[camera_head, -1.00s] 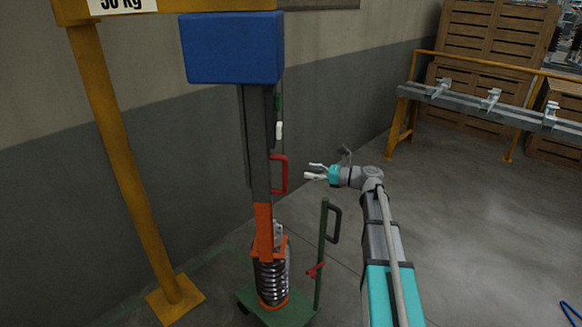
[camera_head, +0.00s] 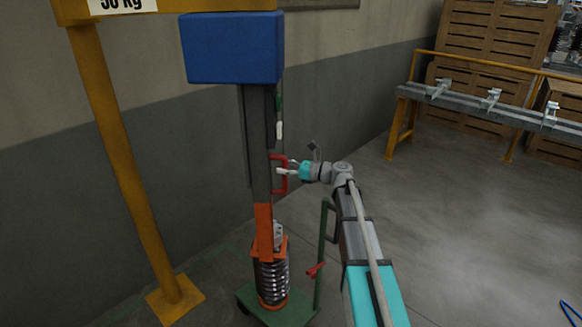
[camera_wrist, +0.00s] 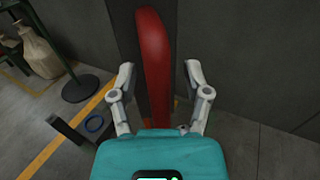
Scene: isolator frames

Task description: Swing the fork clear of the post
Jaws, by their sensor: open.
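A red D-shaped handle (camera_head: 283,185) sticks out from the right side of the grey upright post (camera_head: 257,140). My gripper (camera_head: 285,167) is at the handle's upper part, reaching in from the right. In the wrist view the red handle (camera_wrist: 154,65) runs lengthwise between my two open fingers (camera_wrist: 160,80), with a gap on each side. An orange forked piece (camera_head: 264,232) sits at the post's lower end, above a coil spring (camera_head: 271,280). I cannot tell which part is the fork.
A blue block (camera_head: 233,48) tops the post. A green trolley (camera_head: 280,314) with an upright handle (camera_head: 322,245) stands below, close to my arm. A yellow frame leg (camera_head: 128,180) is left, the wall behind.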

